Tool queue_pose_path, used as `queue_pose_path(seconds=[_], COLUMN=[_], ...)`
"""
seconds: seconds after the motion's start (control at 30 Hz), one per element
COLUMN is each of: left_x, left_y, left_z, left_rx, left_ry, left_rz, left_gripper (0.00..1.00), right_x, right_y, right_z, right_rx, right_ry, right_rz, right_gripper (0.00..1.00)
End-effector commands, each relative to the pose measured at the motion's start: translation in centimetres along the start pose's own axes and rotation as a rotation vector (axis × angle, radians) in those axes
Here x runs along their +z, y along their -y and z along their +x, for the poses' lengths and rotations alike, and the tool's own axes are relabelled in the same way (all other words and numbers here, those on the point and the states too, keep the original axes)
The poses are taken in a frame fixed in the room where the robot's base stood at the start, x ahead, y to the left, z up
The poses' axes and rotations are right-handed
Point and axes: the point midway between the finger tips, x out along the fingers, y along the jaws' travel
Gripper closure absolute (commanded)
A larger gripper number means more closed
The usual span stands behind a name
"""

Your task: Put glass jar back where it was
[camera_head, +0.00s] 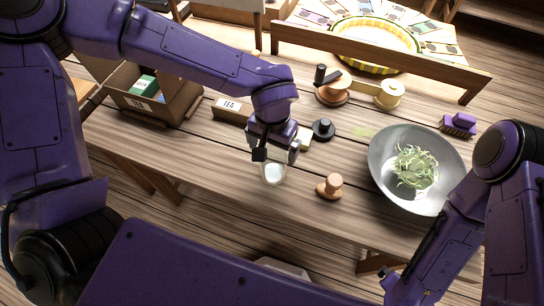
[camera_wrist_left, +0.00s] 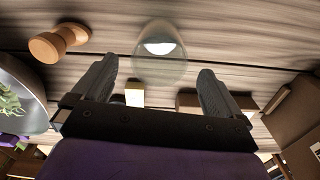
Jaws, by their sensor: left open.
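The glass jar (camera_head: 273,172) is a small clear vessel standing on the wooden table near its front edge. It also shows in the left wrist view (camera_wrist_left: 160,52), just past the fingertips, with a pale round patch visible through it. My left gripper (camera_head: 277,155) points down right at the jar. In the wrist view its two grey fingers (camera_wrist_left: 158,70) are spread apart, one on each side of the near part of the jar, with nothing gripped. I cannot tell whether they touch the glass. My right arm comes in from the right, but its gripper is out of view.
A wooden stamp-like tool (camera_head: 330,187) stands right of the jar, and a metal bowl (camera_head: 381,172) of pale green leaves further right. Behind are a black knob-shaped item (camera_head: 323,129), a TEA box (camera_head: 231,110), a cardboard box (camera_head: 183,103) and a brush (camera_head: 459,124).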

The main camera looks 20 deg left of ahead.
Motion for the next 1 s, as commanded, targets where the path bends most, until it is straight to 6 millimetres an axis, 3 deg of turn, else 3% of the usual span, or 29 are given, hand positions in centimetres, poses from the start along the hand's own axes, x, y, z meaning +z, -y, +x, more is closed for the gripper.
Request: queue_pose_path(seconds=[0.1,0.3,1.0], left_x=[-0.1,0.0,0.0], left_y=[0.0,0.0,0.0], left_z=[-2.8,-5.0,-5.2], left_rx=[0.002,0.0,0.0], left_ry=[-0.004,0.0,0.001], left_rz=[-0.001,0.0,0.0], left_gripper=[0.0,0.0,0.0], right_x=[0.0,0.0,0.0], right_y=[0.0,0.0,0.0], right_z=[-0.1,-0.1,-0.1], right_rx=[0.0,0.0,0.0], right_ry=[0.0,0.0,0.0], right_rz=[0.0,0.0,0.0], right_gripper=[0.0,0.0,0.0])
